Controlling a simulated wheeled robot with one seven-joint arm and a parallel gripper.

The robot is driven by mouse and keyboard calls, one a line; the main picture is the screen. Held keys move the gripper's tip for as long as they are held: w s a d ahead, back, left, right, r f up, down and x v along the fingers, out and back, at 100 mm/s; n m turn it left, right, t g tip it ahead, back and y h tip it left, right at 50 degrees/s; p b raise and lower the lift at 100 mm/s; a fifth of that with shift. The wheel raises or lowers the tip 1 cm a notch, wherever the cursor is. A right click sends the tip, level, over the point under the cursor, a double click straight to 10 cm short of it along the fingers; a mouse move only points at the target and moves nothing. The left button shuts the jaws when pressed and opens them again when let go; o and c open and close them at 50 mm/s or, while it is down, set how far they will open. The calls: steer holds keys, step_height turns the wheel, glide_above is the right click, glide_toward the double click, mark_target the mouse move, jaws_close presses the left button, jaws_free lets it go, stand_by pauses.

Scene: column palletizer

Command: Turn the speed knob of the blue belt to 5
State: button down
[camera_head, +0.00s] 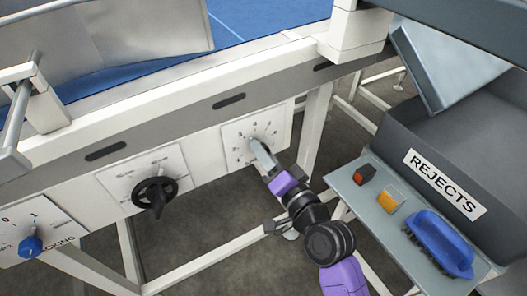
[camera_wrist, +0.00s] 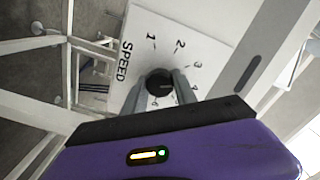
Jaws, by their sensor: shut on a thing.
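The speed knob (camera_wrist: 158,80) is a small black knob on a white dial plate (camera_wrist: 200,38) lettered SPEED, seen in the wrist view. My gripper (camera_wrist: 160,88) is shut on the knob, one grey finger on each side. In the head view my gripper (camera_head: 261,155) reaches the right-hand dial plate (camera_head: 271,126) and covers the knob. A blue belt surface (camera_head: 150,78) shows above the frame.
Left of the dial are a plate with a black handwheel-like knob (camera_head: 155,192) and a panel with a blue knob (camera_head: 30,246). At right stand a dark REJECTS bin (camera_head: 475,130) and a shelf with red (camera_head: 364,174) and amber (camera_head: 390,201) blocks and a blue brush (camera_head: 440,242).

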steer(key=c, duration=1)
jaws_free()
steer(key=shift+s+d, duration=0.1)
steer(key=v, duration=0.7)
steer(key=shift+s+b, duration=0.25)
steer(key=shift+b, duration=0.15)
steer(key=shift+d, duration=0.1)
